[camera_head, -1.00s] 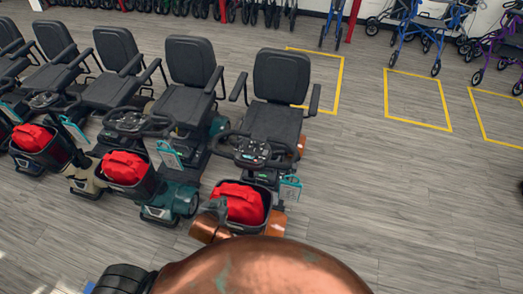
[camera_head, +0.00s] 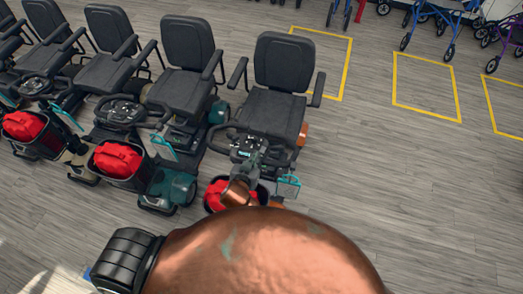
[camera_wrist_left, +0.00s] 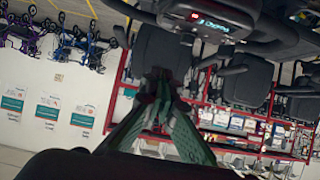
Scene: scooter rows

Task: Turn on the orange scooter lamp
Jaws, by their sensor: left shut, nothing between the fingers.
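The orange scooter (camera_head: 303,133) is the rightmost of the row, with a black seat and orange body parts. Its tiller console (camera_head: 249,144) has a small lit display and sits behind the front basket. In the left wrist view a console with a lit display (camera_wrist_left: 215,24) is at the top, upside down. My left gripper (camera_head: 254,162) is at the near side of the console, above the basket. Its fingers (camera_wrist_left: 160,76) are shut and empty, just below the console in the wrist picture. I cannot make out the lamp. My right gripper is not in view.
A red bag (camera_head: 216,194) in the orange scooter's basket is partly hidden by my copper-coloured arm. A dark green scooter (camera_head: 174,187) stands close on the left, with more beyond. Open floor (camera_head: 400,190) lies to the right, with yellow-outlined bays and walkers behind.

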